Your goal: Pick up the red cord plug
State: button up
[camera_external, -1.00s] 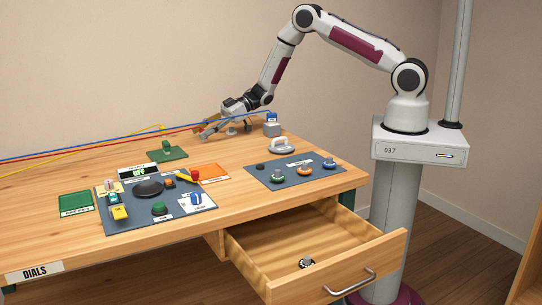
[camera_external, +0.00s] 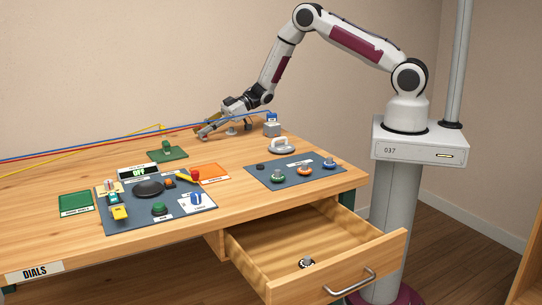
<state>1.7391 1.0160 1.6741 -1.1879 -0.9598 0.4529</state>
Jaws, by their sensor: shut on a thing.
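The red cord (camera_external: 100,145) comes in from the left edge and runs along the back of the wooden table to my gripper (camera_external: 202,132). My gripper is low over the table's back edge, its fingers pointing left and down. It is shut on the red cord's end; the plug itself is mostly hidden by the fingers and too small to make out.
A blue cord passes by my gripper to a blue plug (camera_external: 271,116) on a grey block (camera_external: 271,130). A green stand (camera_external: 167,153), dial panels (camera_external: 155,205) and an open drawer (camera_external: 310,250) are nearer.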

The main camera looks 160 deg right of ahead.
jog(key=shift+r, duration=4.8)
